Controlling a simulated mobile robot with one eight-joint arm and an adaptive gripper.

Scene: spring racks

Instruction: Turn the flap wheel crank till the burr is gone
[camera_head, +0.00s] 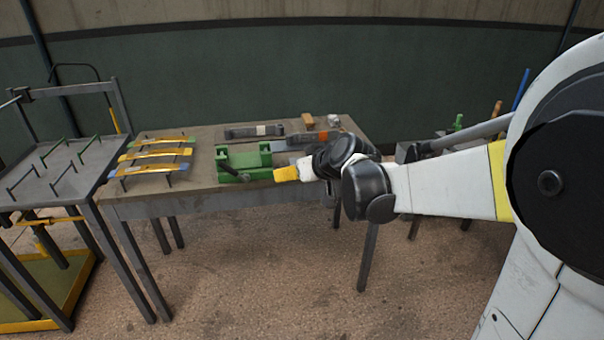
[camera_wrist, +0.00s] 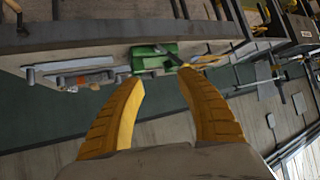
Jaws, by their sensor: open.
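A green bench device (camera_head: 245,162) stands near the front edge of the grey workbench (camera_head: 180,202). A dark crank arm (camera_head: 232,170) sticks out on its front left; it also shows in the wrist view (camera_wrist: 173,58). The green body is in the wrist view too (camera_wrist: 150,60), beyond my fingertips. My gripper (camera_head: 286,177) is just right of the green device in the head view, and part of the device's right side is hidden behind it. In the wrist view my yellow fingers (camera_wrist: 160,82) are apart with nothing between them. I cannot make out the flap wheel or a burr.
Several yellow leaf strips (camera_head: 158,155) lie on a rack on the bench's left. A dark tool (camera_head: 254,131) and a small orange-brown block (camera_head: 308,120) lie behind. A grey table with green handles (camera_head: 60,172) stands left. The floor in front (camera_head: 250,280) is clear.

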